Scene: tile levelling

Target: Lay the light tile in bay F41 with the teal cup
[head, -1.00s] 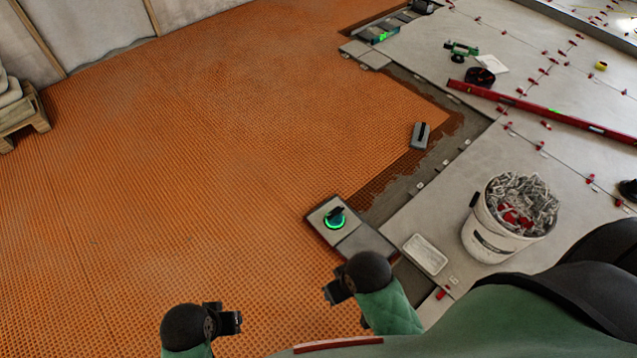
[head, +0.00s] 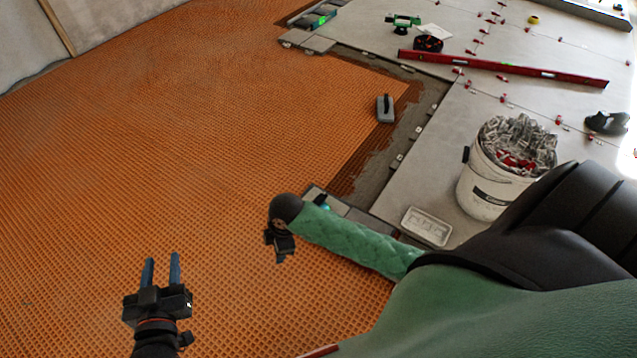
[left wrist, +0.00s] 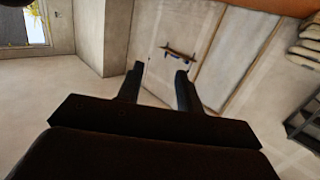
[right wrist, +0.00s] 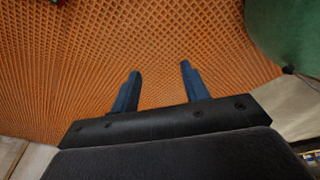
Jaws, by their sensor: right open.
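The teal cup (head: 323,206) is a small patch behind my right forearm in the head view, mostly hidden. It is at a tile (head: 312,193), of which only a corner shows; whether this is the light tile I cannot tell. My left gripper (head: 161,260) is at the lower left of the head view, open and empty, its two blue fingers apart. My right gripper (head: 280,250) is above the orange mat, left of the cup. The right wrist view shows its fingers (right wrist: 158,85) apart, with nothing between them. I can read no bay label, so F41 is not identified.
The orange waffle mat (head: 180,150) is wide and clear on the left. A grey float (head: 385,108) lies at its right edge. A white bucket of clips (head: 490,190) and a white tray (head: 426,226) stand on laid tiles. A red level (head: 500,68) lies behind.

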